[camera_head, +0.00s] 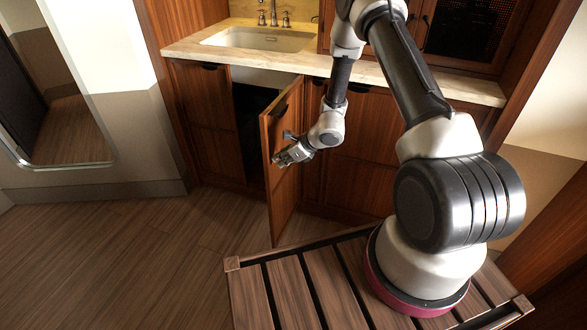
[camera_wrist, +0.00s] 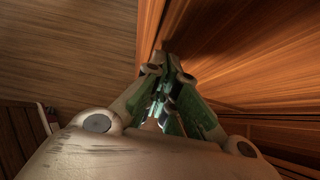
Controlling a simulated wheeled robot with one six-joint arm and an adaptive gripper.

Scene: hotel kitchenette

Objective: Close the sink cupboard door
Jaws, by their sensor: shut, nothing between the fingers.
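The sink cupboard door (camera_head: 281,165) is a reddish wood panel, standing open and swung out from the cabinet below the sink. A dark handle (camera_head: 281,110) shows near its top. The dark cupboard opening (camera_head: 249,125) is to its left. My gripper (camera_head: 280,160) is shut and empty, at the right-hand face of the door, close to its outer edge. I cannot tell whether it touches. In the wrist view the fingers (camera_wrist: 165,68) are together, with the wood door (camera_wrist: 152,30) right at their tips and partly hidden by them.
The sink (camera_head: 258,39) and pale countertop (camera_head: 350,72) are above the cupboard. Closed wood cabinet fronts (camera_head: 358,155) stand to the right of the door, and another front (camera_head: 208,105) to the left. The wood floor (camera_head: 150,240) is clear at left.

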